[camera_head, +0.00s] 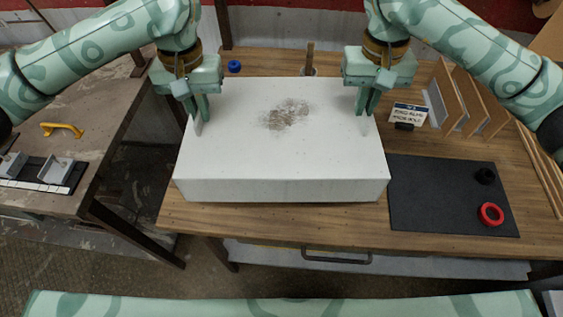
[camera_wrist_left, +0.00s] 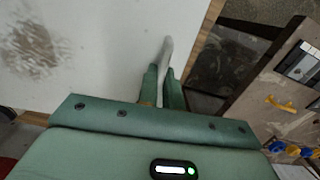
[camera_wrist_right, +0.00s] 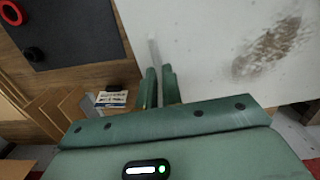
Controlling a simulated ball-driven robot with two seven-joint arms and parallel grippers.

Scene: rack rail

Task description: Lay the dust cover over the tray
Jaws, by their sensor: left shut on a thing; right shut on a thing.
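The dust cover (camera_head: 310,150) is a large white box-like lid with a brownish dirty patch on its top. It sits over the middle of the wooden bench. My left gripper (camera_head: 196,118) is shut on an upright white tab at the cover's left side; the tab also shows in the left wrist view (camera_wrist_left: 166,52). My right gripper (camera_head: 368,112) is shut on a similar tab at its right side, which shows in the right wrist view (camera_wrist_right: 154,52). The tray is not visible; whatever lies under the cover is hidden. I cannot tell whether the cover touches the bench.
A dark mat (camera_head: 440,195) with a red ring (camera_head: 491,214) and a black ring (camera_head: 485,176) lies at the right. A small sign (camera_head: 408,114) and upright boards (camera_head: 465,95) stand behind it. A blue ring (camera_head: 234,66) is at the back left. A side table (camera_head: 75,110) stands left.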

